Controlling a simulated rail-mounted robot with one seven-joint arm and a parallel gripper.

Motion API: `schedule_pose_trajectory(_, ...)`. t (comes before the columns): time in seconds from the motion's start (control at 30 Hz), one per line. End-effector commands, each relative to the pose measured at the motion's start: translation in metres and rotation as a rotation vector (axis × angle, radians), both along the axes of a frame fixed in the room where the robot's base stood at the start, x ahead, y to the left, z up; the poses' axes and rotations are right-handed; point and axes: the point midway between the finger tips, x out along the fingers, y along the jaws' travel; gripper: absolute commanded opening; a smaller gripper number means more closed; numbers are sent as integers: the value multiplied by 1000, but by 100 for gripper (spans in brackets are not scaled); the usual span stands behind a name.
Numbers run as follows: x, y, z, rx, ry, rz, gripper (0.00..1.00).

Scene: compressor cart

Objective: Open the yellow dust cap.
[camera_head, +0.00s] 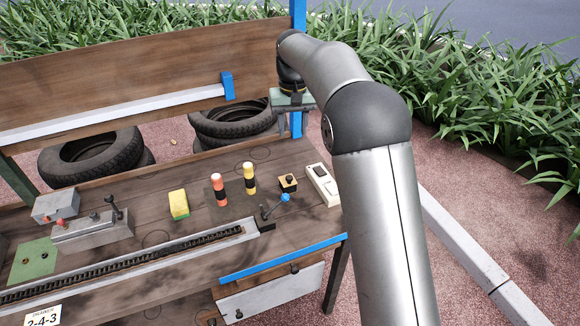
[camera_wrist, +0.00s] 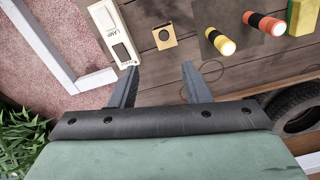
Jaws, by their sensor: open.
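In the wrist view the yellow-and-black cylinder (camera_wrist: 220,41) lies right of my fingers, with a pale yellow end toward the camera. Whether the cap is hinged cannot be seen. A similar red-and-black cylinder (camera_head: 218,190) stands to its left; it also shows in the wrist view (camera_wrist: 264,22). My gripper (camera_wrist: 160,68) is open and empty, its two dark fingers apart.
A yellow-plated black knob box (camera_head: 288,183), a white lamp switch (camera_head: 322,184) and a blue-knobbed lever (camera_head: 284,198) stand near the cylinders. A yellow-green sponge (camera_head: 179,204) lies left. Tyres (camera_head: 90,158) and a plank backboard (camera_head: 150,75) are behind.

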Motion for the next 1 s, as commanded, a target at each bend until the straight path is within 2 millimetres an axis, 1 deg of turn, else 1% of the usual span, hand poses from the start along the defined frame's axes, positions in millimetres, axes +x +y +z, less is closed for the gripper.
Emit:
schedule_pose_trajectory(0.03, 6, 6, -2, -2, 0, 5, 43)
schedule_pose_trajectory(0.1, 10, 9, -5, -3, -1, 8, 43)
schedule_pose_trajectory(0.17, 10, 10, -9, -4, 0, 9, 43)
schedule_pose_trajectory(0.27, 10, 10, -21, -4, 1, 9, 43)
schedule_pose_trajectory(0.37, 9, 10, -40, -5, 3, 9, 43)
schedule_pose_trajectory(0.8, 10, 10, -134, -4, 2, 9, 43)
schedule_pose_trajectory(0.9, 9, 10, -152, -4, 1, 9, 43)
schedule_pose_trajectory(1.0, 10, 10, -164, -4, -1, 9, 43)
